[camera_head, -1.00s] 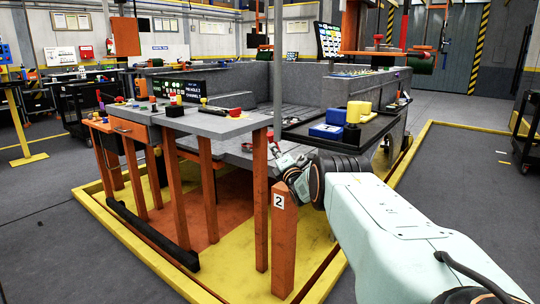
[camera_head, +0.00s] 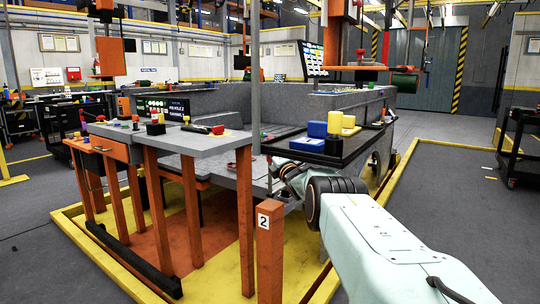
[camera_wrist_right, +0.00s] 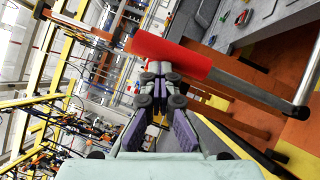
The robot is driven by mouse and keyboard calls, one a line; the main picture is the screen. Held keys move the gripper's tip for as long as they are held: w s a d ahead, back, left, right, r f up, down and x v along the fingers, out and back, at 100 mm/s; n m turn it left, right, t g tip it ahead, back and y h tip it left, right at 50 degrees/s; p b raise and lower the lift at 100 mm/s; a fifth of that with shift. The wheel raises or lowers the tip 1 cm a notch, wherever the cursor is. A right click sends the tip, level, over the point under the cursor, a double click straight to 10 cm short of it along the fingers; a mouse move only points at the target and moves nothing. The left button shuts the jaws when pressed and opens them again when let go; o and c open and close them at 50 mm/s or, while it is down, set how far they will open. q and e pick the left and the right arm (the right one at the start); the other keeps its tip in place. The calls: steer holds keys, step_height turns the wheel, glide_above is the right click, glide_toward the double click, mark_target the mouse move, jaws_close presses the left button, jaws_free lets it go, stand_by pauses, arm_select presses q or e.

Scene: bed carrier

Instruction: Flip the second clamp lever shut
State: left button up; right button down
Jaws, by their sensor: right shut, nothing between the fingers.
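In the right wrist view a lever handle with a red sleeve (camera_wrist_right: 172,52) on a grey metal bar crosses just ahead of my right gripper (camera_wrist_right: 160,68). The fingers are closed together with nothing between them, and their tips are close to the red sleeve; whether they touch it I cannot tell. In the head view my right gripper (camera_head: 282,168) is small and partly hidden by its own wrist, above and behind the orange post marked 2 (camera_head: 269,255). The lever cannot be made out clearly there. My left gripper is not in view.
A grey table (camera_head: 180,140) on orange legs stands at the left. A black tray (camera_head: 345,150) with blue and yellow blocks lies beyond my right arm. A yellow border (camera_head: 70,235) frames the station. Open grey floor (camera_head: 450,200) lies to the right.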

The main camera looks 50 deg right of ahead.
steer(key=shift+s+d+r, duration=0.2)
steer(key=shift+d+r, duration=0.15)
steer(key=shift+r, duration=0.3)
steer(key=shift+a+f, duration=0.15)
steer(key=shift+f, duration=0.05)
